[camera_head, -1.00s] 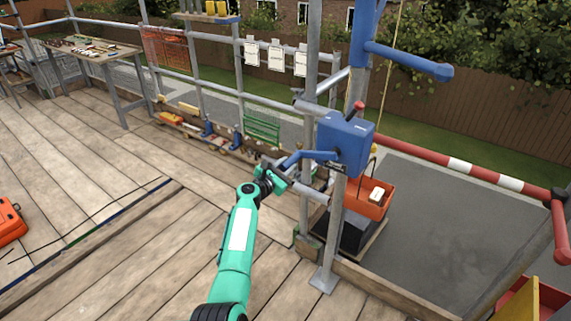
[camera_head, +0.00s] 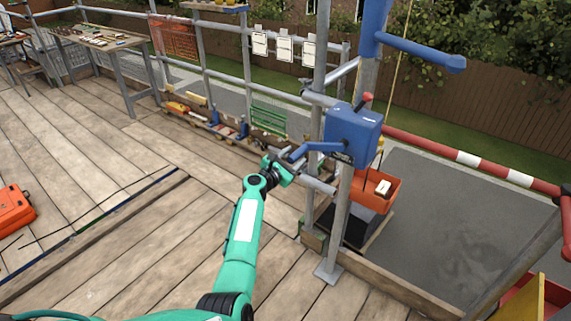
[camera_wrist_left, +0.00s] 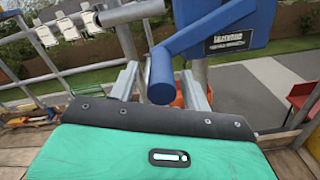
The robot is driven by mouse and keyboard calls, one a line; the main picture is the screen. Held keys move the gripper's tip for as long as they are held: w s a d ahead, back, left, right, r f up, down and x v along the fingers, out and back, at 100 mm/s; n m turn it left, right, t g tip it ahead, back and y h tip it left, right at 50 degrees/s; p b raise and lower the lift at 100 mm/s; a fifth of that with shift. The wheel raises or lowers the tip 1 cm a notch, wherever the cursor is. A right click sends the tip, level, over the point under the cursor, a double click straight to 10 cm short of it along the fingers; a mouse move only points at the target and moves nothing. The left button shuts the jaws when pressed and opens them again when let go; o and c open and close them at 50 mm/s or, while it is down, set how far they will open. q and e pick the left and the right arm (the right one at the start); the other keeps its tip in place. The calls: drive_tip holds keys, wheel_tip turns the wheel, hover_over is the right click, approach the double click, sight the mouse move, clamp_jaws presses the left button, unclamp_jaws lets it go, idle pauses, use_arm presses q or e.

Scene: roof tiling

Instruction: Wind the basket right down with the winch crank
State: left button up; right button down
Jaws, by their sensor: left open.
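The blue winch (camera_head: 352,134) is fixed to a scaffold post. Its blue crank (camera_head: 318,147) sticks out to the left. My left gripper (camera_head: 284,168) is at the crank's free end. In the left wrist view the two grey fingers (camera_wrist_left: 160,88) stand apart, with the blue crank end (camera_wrist_left: 160,76) between them; I cannot tell whether they touch it. The orange basket (camera_head: 378,190) hangs below and right of the winch, with a pale block (camera_head: 383,187) in it, above a dark area by the deck edge. My right gripper is not in view.
A grey scaffold tube (camera_head: 317,185) runs just below the crank. A red and white barrier (camera_head: 470,158) crosses at the right. An orange case (camera_head: 14,209) lies on the deck at the left. The plank deck (camera_head: 150,220) is mostly clear.

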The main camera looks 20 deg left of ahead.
use_arm(q)
drive_tip(key=v, duration=1.3)
drive_tip(key=shift+s+a+b, duration=0.2)
drive_tip(key=shift+s+b, duration=0.1)
